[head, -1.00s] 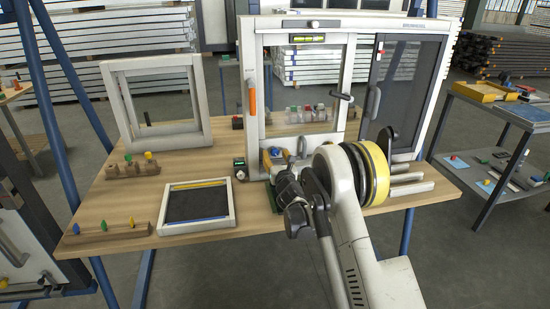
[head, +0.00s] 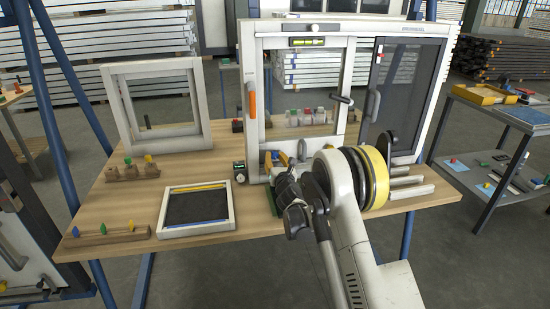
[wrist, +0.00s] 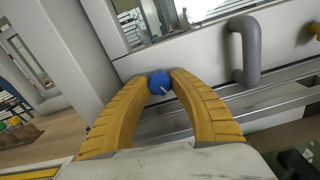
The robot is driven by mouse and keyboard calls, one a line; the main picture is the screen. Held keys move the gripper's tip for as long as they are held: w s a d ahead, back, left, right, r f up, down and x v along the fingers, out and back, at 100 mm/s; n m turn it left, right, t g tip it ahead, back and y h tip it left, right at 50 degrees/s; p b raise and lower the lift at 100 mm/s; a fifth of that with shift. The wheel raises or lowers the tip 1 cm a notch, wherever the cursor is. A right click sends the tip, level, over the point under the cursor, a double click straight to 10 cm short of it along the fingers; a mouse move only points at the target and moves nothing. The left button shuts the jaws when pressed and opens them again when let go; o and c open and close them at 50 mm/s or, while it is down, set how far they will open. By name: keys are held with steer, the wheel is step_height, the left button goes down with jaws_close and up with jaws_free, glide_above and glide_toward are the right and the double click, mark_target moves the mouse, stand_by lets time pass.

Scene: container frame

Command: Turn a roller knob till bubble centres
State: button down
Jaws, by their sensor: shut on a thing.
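The blue roller knob (wrist: 159,82) sits at the lower part of the white frame (wrist: 72,40) in the wrist view, with a light pointer mark on its face. My gripper (wrist: 160,80) has its two yellow fingers closed around the knob, one on each side. In the head view my gripper (head: 276,160) is at the lower left of the large white frame (head: 252,100), and my arm hides the knob. The spirit level (head: 306,42) with its yellow-green vial lies across the top of the sash; the exact bubble position is too small to tell.
A grey handle (wrist: 245,50) stands right of the knob in the wrist view. On the table (head: 110,205) are a small empty frame (head: 116,105), a flat screen frame (head: 228,208) and wooden blocks with coloured knobs (head: 110,239). An orange handle (head: 252,104) is on the frame's left side.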

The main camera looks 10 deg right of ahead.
steer(key=m, duration=1.6)
steer(key=shift+a+m, duration=0.1)
steer(key=shift+m, duration=0.3)
steer(key=m, duration=0.5)
steer(key=shift+r, duration=0.1)
steer(key=shift+m, duration=0.4)
steer(key=c, duration=1.1)
jaws_free()
steer(key=shift+s, duration=0.1)
